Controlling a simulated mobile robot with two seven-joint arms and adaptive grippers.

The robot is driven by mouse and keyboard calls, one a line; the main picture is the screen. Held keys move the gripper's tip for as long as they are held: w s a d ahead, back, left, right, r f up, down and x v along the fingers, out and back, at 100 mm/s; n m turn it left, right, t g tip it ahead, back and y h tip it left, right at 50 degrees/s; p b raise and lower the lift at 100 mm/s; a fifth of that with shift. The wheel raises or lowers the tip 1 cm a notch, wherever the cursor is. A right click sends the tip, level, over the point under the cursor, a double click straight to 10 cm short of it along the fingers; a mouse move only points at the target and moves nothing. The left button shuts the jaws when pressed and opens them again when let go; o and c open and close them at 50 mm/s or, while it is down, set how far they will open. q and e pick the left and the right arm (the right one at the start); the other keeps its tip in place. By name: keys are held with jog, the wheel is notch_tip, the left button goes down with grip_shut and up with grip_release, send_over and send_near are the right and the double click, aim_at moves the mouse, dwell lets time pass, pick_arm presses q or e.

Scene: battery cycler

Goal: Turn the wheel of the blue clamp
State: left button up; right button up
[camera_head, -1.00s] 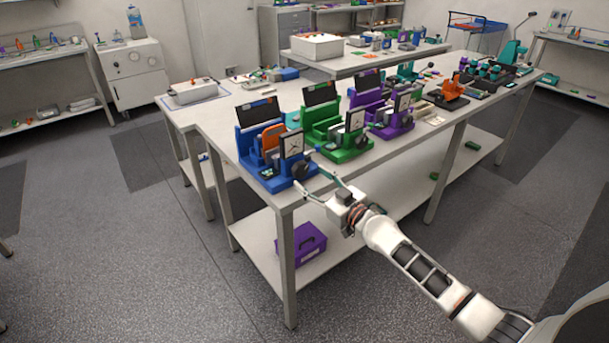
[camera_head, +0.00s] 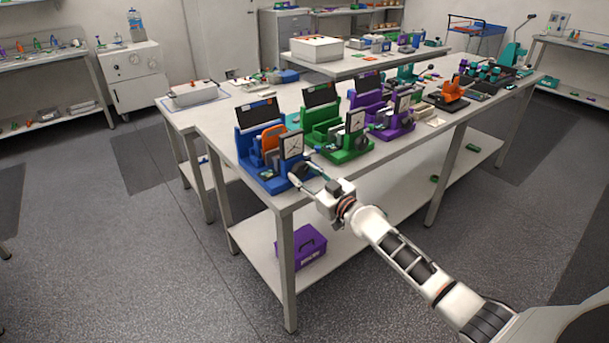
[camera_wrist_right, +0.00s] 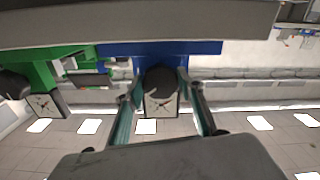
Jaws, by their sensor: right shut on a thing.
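The blue clamp (camera_head: 268,181) stands at the near left corner of the table, with a square dial gauge (camera_head: 291,145) on its front and an orange part inside. Its dark round wheel (camera_head: 301,170) sits below the gauge and is partly covered by my right gripper (camera_head: 304,176). In the right wrist view the wheel (camera_wrist_right: 161,79) lies between the two fingers of my right gripper (camera_wrist_right: 161,92), with the gauge behind it. The right gripper is shut on the wheel. My left gripper is not in view.
A green clamp (camera_head: 345,153) and a purple clamp (camera_head: 395,128) stand to the right of the blue one. A purple box (camera_head: 301,247) is on the shelf below. The floor left of the table is clear.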

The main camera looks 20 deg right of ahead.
jog(key=m, duration=0.5)
jog(key=shift+a+m, duration=0.1)
jog(key=shift+m, duration=0.2)
jog(key=m, duration=0.5)
jog(key=shift+s+a, duration=0.1)
jog(key=m, duration=0.5)
jog(key=shift+r+m, duration=0.15)
jog(key=shift+m, duration=0.25)
jog(key=m, duration=0.5)
jog(key=shift+m+p, duration=0.3)
jog(key=o, duration=1.1)
